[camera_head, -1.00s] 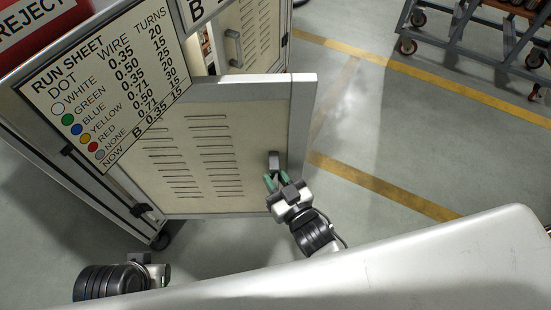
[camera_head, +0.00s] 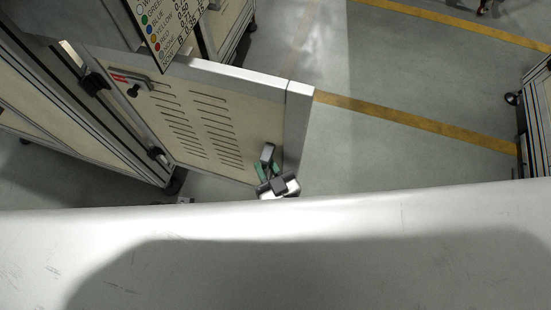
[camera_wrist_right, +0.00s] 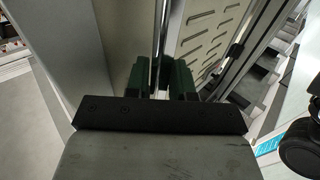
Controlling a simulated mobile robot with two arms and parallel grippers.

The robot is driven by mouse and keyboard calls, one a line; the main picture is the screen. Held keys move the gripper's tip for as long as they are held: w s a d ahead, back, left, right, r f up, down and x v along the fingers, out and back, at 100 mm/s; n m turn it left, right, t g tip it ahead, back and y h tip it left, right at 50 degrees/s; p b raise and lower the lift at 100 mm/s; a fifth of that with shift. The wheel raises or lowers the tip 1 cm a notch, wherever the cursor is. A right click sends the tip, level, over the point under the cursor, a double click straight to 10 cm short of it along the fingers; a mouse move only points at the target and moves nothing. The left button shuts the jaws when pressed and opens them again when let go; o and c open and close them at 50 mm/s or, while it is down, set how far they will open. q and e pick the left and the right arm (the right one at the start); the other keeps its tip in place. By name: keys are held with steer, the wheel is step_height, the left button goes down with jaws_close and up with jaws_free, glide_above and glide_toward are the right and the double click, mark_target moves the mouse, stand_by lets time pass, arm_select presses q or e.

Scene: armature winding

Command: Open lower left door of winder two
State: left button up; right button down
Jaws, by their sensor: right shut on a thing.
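My right gripper (camera_head: 267,168), with green fingers, is shut on this handle. In the right wrist view the green fingers (camera_wrist_right: 161,80) sit either side of the bright upright bar of the handle (camera_wrist_right: 161,45). Only a small grey tip (camera_head: 186,200), seemingly of my left gripper, shows above my white body edge; its jaws are hidden.
The run sheet sign (camera_head: 165,25) hangs above the door. A caster (camera_head: 174,182) stands under the cabinet. Grey floor with yellow lines (camera_head: 420,122) is open to the right of the door. Another wheeled frame (camera_head: 535,115) stands at the right edge.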

arm_select(q)
steer(key=shift+f, duration=0.2)
arm_select(e)
steer(key=shift+s+a+r, duration=0.1)
steer(key=shift+s+a, duration=0.1)
steer(key=shift+a, duration=0.05)
steer(key=c, duration=1)
jaws_free()
steer(key=shift+s+d, duration=0.15)
steer(key=shift+s, duration=0.15)
arm_select(q)
steer(key=f, duration=0.2)
steer(key=s+f+p, duration=0.1)
steer(key=f, duration=0.1)
steer(key=shift+f, duration=0.1)
arm_select(e)
steer(key=v, duration=1)
